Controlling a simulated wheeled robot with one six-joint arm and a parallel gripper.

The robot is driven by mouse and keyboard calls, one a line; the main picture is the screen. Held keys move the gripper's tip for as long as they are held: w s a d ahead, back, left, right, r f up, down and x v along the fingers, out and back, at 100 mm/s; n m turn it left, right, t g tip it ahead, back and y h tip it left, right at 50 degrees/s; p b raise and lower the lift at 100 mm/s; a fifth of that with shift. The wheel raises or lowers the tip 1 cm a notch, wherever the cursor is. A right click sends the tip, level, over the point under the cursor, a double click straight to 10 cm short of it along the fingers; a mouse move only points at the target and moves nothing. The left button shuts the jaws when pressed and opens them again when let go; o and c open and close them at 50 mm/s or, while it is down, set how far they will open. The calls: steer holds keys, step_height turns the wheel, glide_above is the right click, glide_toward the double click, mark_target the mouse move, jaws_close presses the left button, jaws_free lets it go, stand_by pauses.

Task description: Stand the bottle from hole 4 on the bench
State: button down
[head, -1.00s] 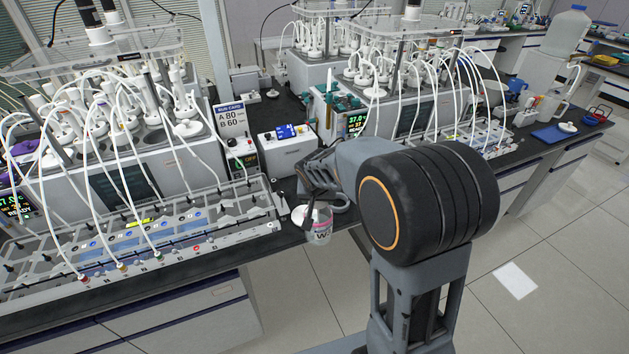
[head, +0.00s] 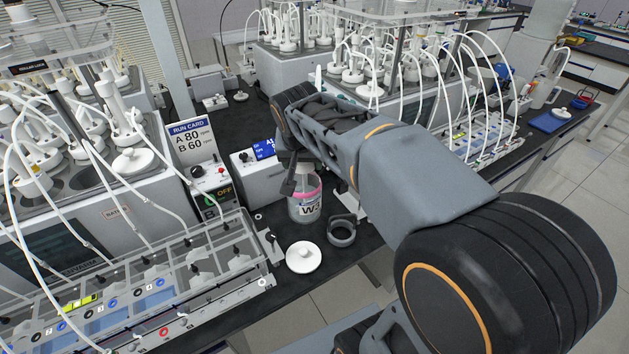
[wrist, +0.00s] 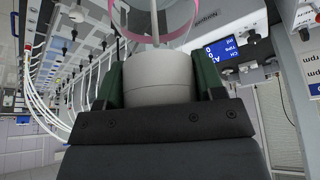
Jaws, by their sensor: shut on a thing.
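A clear bottle (head: 306,207) with a pink band and a label beginning with W hangs upright below my gripper (head: 299,172) in the head view. It is over or on the black bench (head: 262,222), in front of a box with a blue display; I cannot tell if its base touches. In the wrist view, my gripper (wrist: 158,85) is shut on the bottle's pale neck part (wrist: 158,78), with dark green pads on both sides. The pink band (wrist: 185,38) shows above it. No hole number is readable.
A white lid-like disc (head: 304,257) and a grey ring (head: 342,230) lie on the bench close in front of the bottle. The display box (head: 262,177) stands behind it. The left reactor bath (head: 120,205) and its tubed rack (head: 200,275) are to the left.

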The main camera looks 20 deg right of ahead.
steer(key=w+d+f+p, duration=0.3)
steer(key=w+d+f, duration=0.5)
steer(key=f, duration=0.4)
steer(key=shift+w, duration=0.75)
steer(key=shift+f, duration=0.2)
steer(key=shift+c, duration=1.1)
jaws_free()
